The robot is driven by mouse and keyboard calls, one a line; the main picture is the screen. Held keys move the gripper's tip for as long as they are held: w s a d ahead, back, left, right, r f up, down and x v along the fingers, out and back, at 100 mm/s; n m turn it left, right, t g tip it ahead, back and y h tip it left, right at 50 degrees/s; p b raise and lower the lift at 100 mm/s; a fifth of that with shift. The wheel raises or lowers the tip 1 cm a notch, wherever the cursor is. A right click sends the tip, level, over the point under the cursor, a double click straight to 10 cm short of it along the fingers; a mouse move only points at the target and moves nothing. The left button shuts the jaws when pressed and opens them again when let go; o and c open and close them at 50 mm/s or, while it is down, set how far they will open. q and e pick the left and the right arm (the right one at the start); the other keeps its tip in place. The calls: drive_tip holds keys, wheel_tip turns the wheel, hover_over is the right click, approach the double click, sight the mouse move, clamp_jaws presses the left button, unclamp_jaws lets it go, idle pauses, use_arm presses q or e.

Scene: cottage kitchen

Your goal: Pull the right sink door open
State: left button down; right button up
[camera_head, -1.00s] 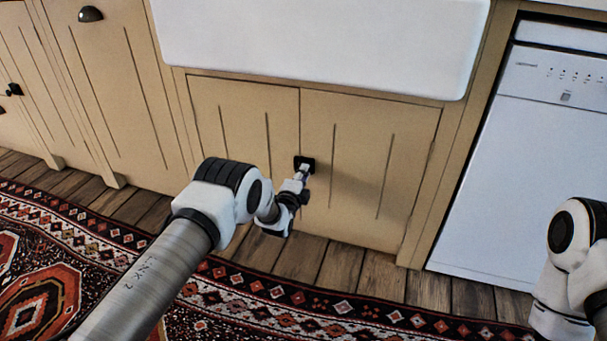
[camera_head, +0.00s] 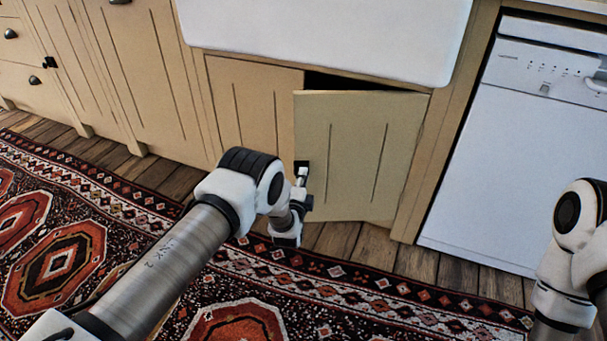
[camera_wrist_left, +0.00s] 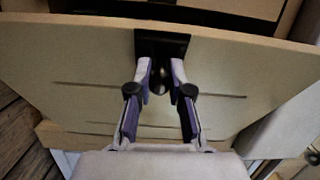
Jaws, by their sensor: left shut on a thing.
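The right sink door (camera_head: 358,155) is a tan grooved panel under the white sink (camera_head: 325,35). It stands partly open, its left edge swung out toward me, with a dark gap above it. My left gripper (camera_head: 302,172) is at the black knob plate near the door's left edge. In the left wrist view the fingers (camera_wrist_left: 161,82) are shut on the dark round knob (camera_wrist_left: 157,80), in front of the black plate (camera_wrist_left: 178,45). The left sink door (camera_head: 255,105) is closed. My right arm shows at the right edge, but its gripper is out of view.
A white dishwasher (camera_head: 510,150) stands to the right of the sink cabinet. A patterned red rug (camera_head: 60,260) lies on the wooden floor (camera_head: 340,240) in front. More tan cabinets with dark handles line the left.

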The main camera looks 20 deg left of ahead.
use_arm(q)
drive_tip(key=shift+s+d, duration=0.3)
drive_tip(key=shift+s, duration=0.15)
drive_tip(key=c, duration=1.1)
unclamp_jaws()
drive_tip(key=shift+o, duration=0.2)
drive_tip(key=s+d, duration=0.1)
drive_tip(key=s, duration=1)
drive_tip(key=shift+s+d, duration=0.35)
drive_tip(key=shift+s, duration=0.05)
